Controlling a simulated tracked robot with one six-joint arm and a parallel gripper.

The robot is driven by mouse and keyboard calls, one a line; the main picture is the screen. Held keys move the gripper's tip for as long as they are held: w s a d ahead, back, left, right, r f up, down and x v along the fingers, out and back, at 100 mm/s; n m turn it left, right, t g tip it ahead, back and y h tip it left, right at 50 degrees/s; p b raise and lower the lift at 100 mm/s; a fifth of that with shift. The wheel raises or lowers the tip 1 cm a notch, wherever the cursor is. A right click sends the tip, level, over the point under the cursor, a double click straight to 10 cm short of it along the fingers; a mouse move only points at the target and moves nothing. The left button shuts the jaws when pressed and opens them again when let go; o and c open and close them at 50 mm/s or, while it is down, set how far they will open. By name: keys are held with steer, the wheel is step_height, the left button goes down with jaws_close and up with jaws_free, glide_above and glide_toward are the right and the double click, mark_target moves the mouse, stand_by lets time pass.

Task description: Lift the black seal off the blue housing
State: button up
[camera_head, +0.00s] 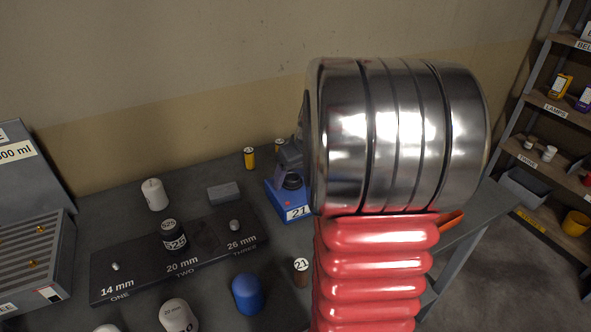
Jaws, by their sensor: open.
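The blue housing (281,203) stands on the dark workbench, with a label reading 21 on its front. The black seal (292,182) shows as a dark round shape at the top of the housing. My gripper (291,158) is mostly hidden behind my large metal arm link. A grey part of it shows just above the seal, at the left edge of that link. It is open, and nothing shows held in it. Whether it touches the seal, I cannot tell. The right side of the housing is hidden by my arm.
A grey machine (30,265) is left; shelves (560,105) are right.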

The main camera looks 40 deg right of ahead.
steer(key=shift+w+f, duration=0.15)
steer(key=shift+f, duration=0.15)
steer(key=shift+c, duration=0.4)
steer(key=c, duration=1)
steer(key=shift+r, duration=0.1)
steer(key=shift+r, duration=0.95)
stand_by(0.4)
steer(key=shift+r, duration=1.65)
